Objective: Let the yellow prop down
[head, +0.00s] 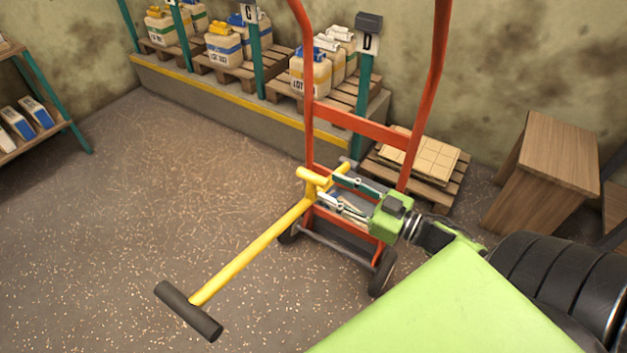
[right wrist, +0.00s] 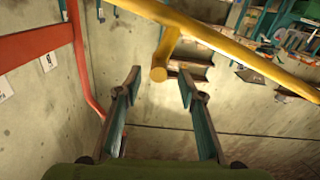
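The yellow prop (head: 250,250) slants from the orange hand truck (head: 365,126) out to the lower left. It ends in a black crossbar (head: 188,310); I cannot tell whether that touches the floor. Near the truck the prop has short yellow stubs. My right gripper (head: 335,190) is at this end, its fingers pointing toward the prop. In the right wrist view the right gripper (right wrist: 159,80) is open, and the round end of a yellow stub (right wrist: 158,74) shows between the fingertips, not clasped. The prop's bar (right wrist: 235,50) crosses above. My left gripper is not in view.
Behind the truck, jugs (head: 225,45) stand on pallets on a yellow-edged ledge (head: 200,85). A pallet with pale slabs (head: 425,158) and a wooden box (head: 550,165) are at right. A shelf (head: 30,120) is at left. The floor (head: 130,190) at left is clear.

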